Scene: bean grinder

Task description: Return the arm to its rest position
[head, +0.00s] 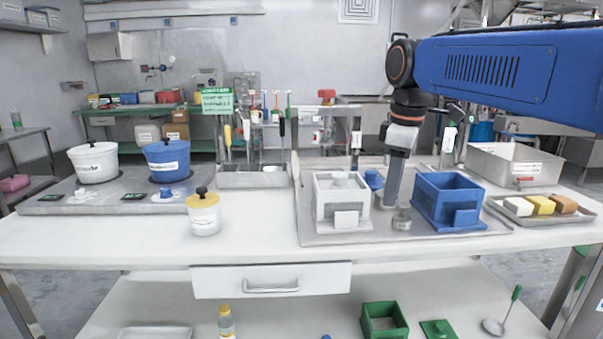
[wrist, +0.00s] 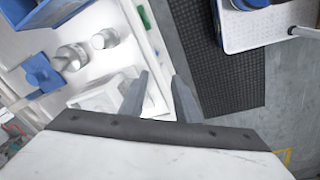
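My gripper (head: 390,202) points down over the worktop in the head view, between the white box-shaped unit (head: 341,196) and the blue box-shaped unit (head: 448,198). My blue arm reaches in from the right edge. In the wrist view, the two grey fingers (wrist: 162,78) stand apart with a gap and nothing between them. A small metal cylinder (head: 402,220) stands close to the fingertips in the head view; whether they touch it cannot be told. The wrist view shows two metal cylinders (wrist: 71,57) (wrist: 105,39) apart from the fingers.
A metal tray (head: 325,238) lies under the units. A yellow-lidded jar (head: 204,214), white pot (head: 95,163) and blue pot (head: 167,160) stand left. A tray of coloured blocks (head: 515,212) and a steel basin (head: 490,165) are right. The front-centre worktop (head: 262,235) is clear.

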